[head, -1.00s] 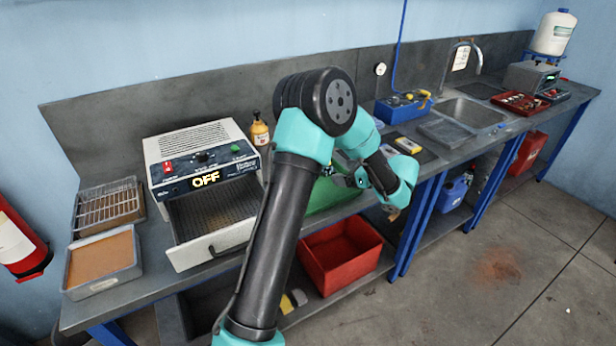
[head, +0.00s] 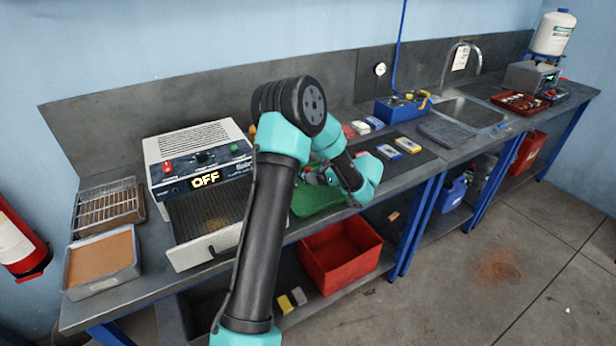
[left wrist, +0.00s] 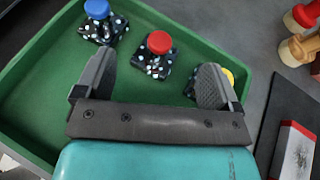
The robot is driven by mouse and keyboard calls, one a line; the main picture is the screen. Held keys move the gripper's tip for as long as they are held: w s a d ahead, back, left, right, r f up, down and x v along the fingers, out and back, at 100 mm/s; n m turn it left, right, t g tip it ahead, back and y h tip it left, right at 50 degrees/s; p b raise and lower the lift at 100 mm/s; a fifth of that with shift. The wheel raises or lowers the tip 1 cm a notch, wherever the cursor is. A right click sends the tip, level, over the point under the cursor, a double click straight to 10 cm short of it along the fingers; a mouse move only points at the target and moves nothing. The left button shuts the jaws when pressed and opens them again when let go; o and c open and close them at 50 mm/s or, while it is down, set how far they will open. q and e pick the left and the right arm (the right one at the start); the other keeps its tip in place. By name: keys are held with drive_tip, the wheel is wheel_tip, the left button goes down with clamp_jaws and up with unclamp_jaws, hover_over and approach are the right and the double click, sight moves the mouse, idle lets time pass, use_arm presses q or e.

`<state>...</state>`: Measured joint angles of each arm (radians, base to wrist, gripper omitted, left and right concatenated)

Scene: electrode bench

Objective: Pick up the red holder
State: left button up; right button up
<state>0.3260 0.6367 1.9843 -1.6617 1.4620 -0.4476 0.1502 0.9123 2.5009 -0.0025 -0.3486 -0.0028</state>
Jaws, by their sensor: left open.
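The red holder (left wrist: 157,55), a red knob on a dark speckled base, sits in the green tray (left wrist: 60,95) in the left wrist view. My left gripper (left wrist: 156,72) is open over the tray, its fingers apart on either side of the red holder in the picture, not closed on it. A blue-topped holder (left wrist: 99,24) stands to its left, and a yellow-topped holder (left wrist: 229,77) is partly hidden behind the right finger. In the head view the green tray (head: 312,202) is partly covered by my left arm. My right gripper is not in view.
An oven marked OFF (head: 200,155) has its drawer (head: 212,246) pulled out, left of my arm. A dark mat (head: 420,158) with small boxes lies right of the tray. A red bin (head: 340,262) is below the bench. Wooden-handled items (left wrist: 298,45) lie outside the tray.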

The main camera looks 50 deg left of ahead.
sight(309, 171)
use_arm(q)
drive_tip(key=shift+x, duration=2.65)
drive_tip(key=shift+w, duration=0.15)
drive_tip(key=shift+f, duration=0.1)
drive_tip(key=c, duration=1.2)
drive_tip(key=shift+o, duration=0.2)
